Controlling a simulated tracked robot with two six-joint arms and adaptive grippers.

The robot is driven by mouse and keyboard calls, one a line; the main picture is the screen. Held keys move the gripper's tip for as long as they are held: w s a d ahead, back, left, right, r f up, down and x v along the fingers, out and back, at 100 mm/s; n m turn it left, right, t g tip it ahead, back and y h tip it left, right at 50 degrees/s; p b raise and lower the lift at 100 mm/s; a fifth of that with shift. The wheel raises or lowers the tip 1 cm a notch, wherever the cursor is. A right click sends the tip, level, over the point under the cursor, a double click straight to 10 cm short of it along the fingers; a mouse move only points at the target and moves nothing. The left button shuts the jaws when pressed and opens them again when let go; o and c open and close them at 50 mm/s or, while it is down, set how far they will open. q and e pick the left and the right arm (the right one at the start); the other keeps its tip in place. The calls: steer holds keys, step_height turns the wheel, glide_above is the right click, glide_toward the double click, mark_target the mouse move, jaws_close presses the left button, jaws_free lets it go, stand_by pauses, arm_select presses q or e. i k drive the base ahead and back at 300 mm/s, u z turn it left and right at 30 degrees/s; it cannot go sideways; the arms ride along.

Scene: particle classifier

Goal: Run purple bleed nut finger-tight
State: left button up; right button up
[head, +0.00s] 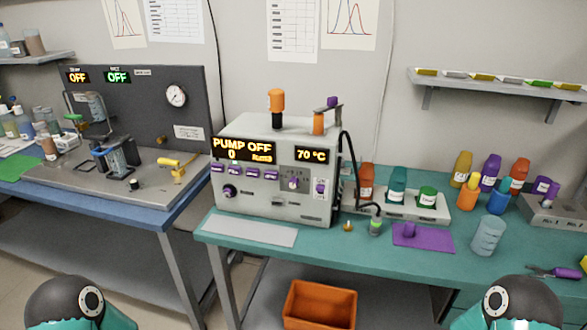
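A grey-white pump box (262,196) stands on the teal bench, with lit panels reading "PUMP OFF", "0" and "70 °C". Small purple parts show on its front right: one on a pale plate (294,183) and one on a second plate (320,187). Another purple piece (332,101) sits on top, by an orange-capped post (318,122). I cannot tell which is the bleed nut or how tight it is.
A white rack (410,208) with bottles stands right of the pump. A small vial (375,226), purple mat (410,236) and beaker (487,236) are on the teal bench (340,252). A pale flat pad (248,229) lies before the pump. An orange bin (320,305) is below.

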mark_target(227, 193)
steer(key=z, duration=5.75)
steer(key=k, duration=0.9)
steer(key=u, duration=5.75)
